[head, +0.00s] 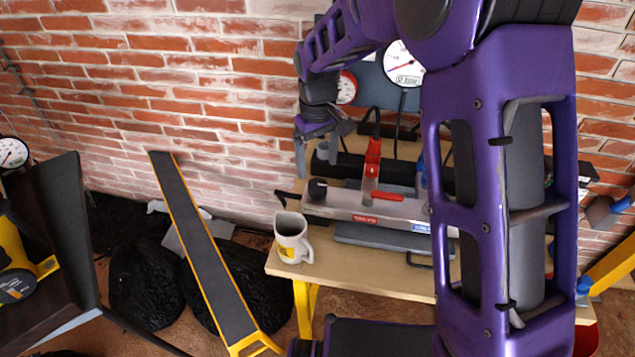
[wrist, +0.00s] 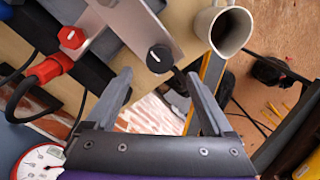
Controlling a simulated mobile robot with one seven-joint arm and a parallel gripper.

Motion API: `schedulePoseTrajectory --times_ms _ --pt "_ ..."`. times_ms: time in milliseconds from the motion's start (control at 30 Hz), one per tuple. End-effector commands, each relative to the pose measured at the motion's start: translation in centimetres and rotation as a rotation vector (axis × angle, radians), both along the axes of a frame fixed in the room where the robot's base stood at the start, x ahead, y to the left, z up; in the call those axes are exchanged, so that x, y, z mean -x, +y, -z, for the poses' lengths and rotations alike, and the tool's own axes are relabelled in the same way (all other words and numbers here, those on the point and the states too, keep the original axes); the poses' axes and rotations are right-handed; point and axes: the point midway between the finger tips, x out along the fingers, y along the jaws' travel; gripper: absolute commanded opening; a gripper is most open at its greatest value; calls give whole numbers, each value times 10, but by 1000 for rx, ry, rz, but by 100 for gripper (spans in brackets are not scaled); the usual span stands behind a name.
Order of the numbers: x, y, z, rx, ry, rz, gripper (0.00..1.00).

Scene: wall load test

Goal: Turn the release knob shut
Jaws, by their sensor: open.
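The release knob, a round black knob with a white pointer line (wrist: 159,58), sits at the end of a silver-grey pump body (wrist: 142,22) in the wrist view. It shows in the head view as a small black knob (head: 317,188) at the pump's left end. My gripper (wrist: 158,76) is open and empty. In the wrist view its fingertips lie on either side of the knob, just below it in the picture. In the head view my gripper (head: 317,165) hangs above the knob, apparently apart from it. I cannot tell the exact gap.
A white mug (head: 292,240) stands close to the knob at the table's left corner. Dial gauges (head: 403,65) and a brick wall (head: 200,100) are behind. A ramp-like plank (head: 205,240) stands left.

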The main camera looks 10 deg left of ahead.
Motion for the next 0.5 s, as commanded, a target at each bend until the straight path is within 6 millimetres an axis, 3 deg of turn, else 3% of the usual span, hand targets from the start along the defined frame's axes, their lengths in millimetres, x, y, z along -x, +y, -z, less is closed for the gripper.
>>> schedulePoseTrajectory --times_ms 200,500 --pt "1 0 43 1 3 0 86" --pt "0 0 65 -1 -1 0 86"
